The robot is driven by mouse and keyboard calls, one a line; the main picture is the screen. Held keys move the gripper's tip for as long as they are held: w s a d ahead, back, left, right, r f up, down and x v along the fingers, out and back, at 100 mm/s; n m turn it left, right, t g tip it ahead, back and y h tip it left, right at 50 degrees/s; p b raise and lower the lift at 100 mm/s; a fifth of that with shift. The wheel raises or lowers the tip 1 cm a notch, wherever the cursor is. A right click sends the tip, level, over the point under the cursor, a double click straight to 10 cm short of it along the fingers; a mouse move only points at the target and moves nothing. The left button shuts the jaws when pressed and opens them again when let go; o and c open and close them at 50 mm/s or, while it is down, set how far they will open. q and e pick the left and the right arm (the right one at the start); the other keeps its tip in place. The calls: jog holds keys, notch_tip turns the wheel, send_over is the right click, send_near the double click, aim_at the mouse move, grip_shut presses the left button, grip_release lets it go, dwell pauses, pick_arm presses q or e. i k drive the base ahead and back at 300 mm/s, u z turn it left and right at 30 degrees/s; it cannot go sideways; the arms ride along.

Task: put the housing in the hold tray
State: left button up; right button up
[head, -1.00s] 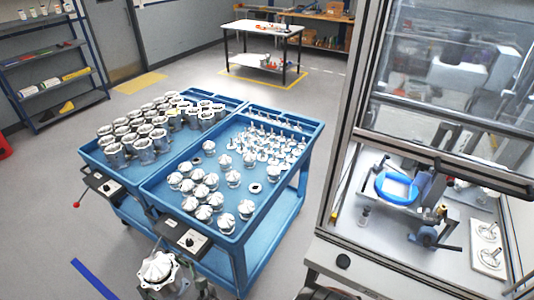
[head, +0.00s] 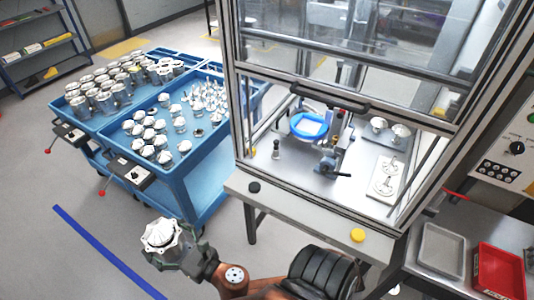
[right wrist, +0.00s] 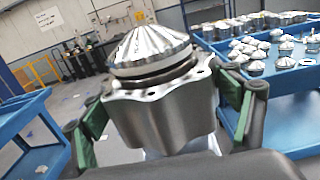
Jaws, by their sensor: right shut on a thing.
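The housing (head: 160,236), a silver metal body with a finned conical top, is held upright in my right gripper (head: 178,254) at the lower left of the head view. In the right wrist view the housing (right wrist: 165,112) sits between two green-padded fingers, shut on its sides. A grey tray (head: 441,250) and a red tray (head: 499,272) lie at the lower right of the head view, both away from the housing. No label shows which is the hold tray. My left gripper is not in view.
A glazed machine cabinet (head: 340,190) with a blue ring fixture (head: 309,126) stands between the housing and the trays. Blue carts (head: 190,185) loaded with housings and finned parts stand behind at the left. A yellow button (head: 357,236) sits on the cabinet's front ledge.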

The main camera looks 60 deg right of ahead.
aim_at(494, 275)
jog(key=k, duration=1.05)
jog(key=z, duration=2.6)
